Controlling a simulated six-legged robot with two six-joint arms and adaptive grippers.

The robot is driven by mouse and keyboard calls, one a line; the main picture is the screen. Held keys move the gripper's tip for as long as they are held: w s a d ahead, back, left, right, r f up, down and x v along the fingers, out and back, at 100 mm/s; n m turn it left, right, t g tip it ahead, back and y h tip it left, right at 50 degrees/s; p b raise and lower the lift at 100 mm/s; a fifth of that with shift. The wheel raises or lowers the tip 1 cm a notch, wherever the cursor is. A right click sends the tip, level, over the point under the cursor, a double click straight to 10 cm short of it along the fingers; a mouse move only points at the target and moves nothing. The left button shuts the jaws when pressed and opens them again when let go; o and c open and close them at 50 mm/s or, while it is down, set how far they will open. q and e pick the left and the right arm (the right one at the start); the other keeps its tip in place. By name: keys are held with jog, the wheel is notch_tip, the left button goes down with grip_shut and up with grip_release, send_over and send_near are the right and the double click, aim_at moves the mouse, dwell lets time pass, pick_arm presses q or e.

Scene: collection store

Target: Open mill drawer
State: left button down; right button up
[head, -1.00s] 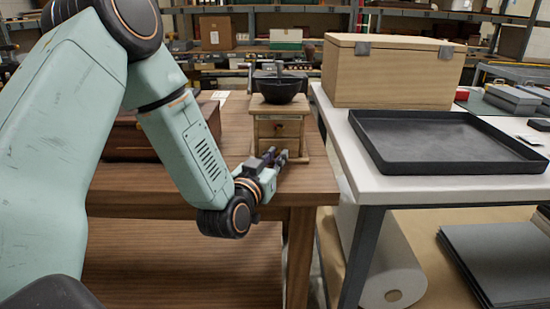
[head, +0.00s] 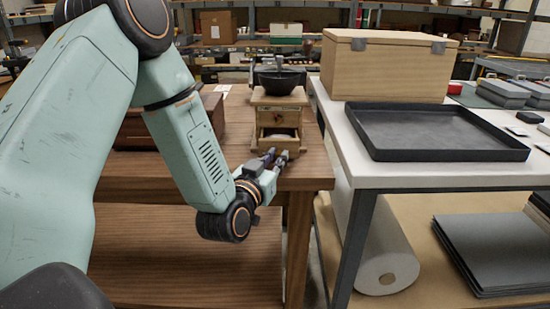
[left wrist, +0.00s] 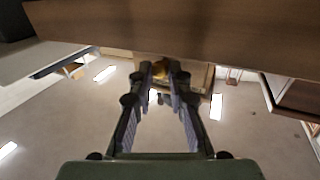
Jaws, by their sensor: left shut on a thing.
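The wooden mill (head: 278,118) with its black bowl (head: 278,82) stands upright near the front right end of the wooden table. Its lower drawer (head: 280,142) is pulled out toward me, and part of its inside shows over the front. My left gripper (head: 274,157) is low in front of the drawer, its fingers reaching to the drawer front. In the left wrist view the fingers (left wrist: 162,72) are closed around a small brassy knob (left wrist: 160,68) on the drawer's wooden front. The fingers partly hide the knob. My right gripper is not in view.
A white-topped table (head: 345,133) stands close at right, with a black tray (head: 440,134) and a wooden box (head: 385,68). A dark wooden case (head: 140,126) lies left of the mill, partly behind my arm. The table front (head: 130,178) is bare.

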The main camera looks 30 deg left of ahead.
pick_arm(q)
jog(key=shift+w, duration=0.1)
jog(key=c, duration=1.3)
grip_release()
jog(key=shift+w+a, duration=0.1)
jog(key=shift+f, duration=0.1)
jog(key=s+d, duration=0.1)
jog(key=s, duration=0.6)
jog(key=shift+s, duration=0.2)
jog(key=shift+d, duration=0.1)
